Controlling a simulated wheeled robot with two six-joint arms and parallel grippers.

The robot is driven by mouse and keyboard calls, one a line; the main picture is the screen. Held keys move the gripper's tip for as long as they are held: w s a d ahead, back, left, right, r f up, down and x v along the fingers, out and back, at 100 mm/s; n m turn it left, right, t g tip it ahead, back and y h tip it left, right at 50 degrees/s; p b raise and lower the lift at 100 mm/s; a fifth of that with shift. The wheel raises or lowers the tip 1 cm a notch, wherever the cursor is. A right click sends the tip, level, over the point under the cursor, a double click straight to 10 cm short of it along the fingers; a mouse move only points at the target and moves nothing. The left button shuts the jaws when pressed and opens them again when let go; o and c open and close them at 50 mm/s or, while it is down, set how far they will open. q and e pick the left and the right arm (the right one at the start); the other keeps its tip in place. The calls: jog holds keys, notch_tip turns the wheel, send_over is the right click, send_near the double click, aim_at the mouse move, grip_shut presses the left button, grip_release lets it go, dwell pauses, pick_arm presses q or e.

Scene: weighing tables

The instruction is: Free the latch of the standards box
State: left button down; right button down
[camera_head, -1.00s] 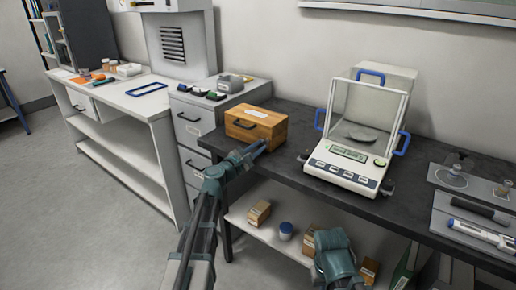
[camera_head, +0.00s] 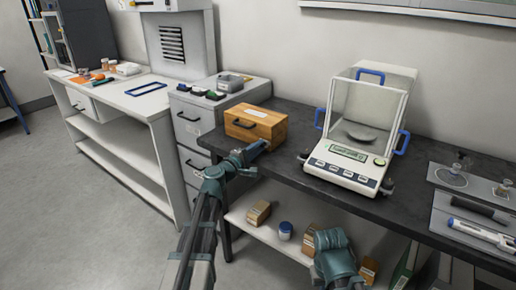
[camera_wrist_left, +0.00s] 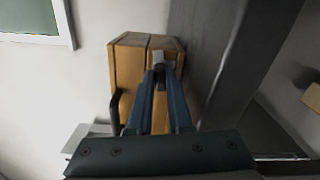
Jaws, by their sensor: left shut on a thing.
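The standards box (camera_head: 268,129) is a wooden box with a dark handle and a pale label, on the left end of the dark table. In the left wrist view the box (camera_wrist_left: 127,68) shows a lid seam and a small grey latch (camera_wrist_left: 158,57) on it. My left gripper (camera_head: 262,146) is at the box's front side, its blue fingers toward the latch. In the left wrist view the gripper (camera_wrist_left: 164,72) is nearly closed, with its fingertips at the latch, shut on it. The fingers partly hide the latch. My right gripper's fingers are not visible.
A balance with a glass shield (camera_head: 358,130) stands right of the box on the dark table (camera_head: 300,118). A grey drawer cabinet (camera_head: 190,130) is close on the left. Small boxes and a blue-lidded jar (camera_head: 285,230) sit on the lower shelf (camera_head: 262,236).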

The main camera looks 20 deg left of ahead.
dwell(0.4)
pick_arm(q)
jog(key=c, duration=0.8)
grip_release()
jog(key=shift+c, duration=0.2)
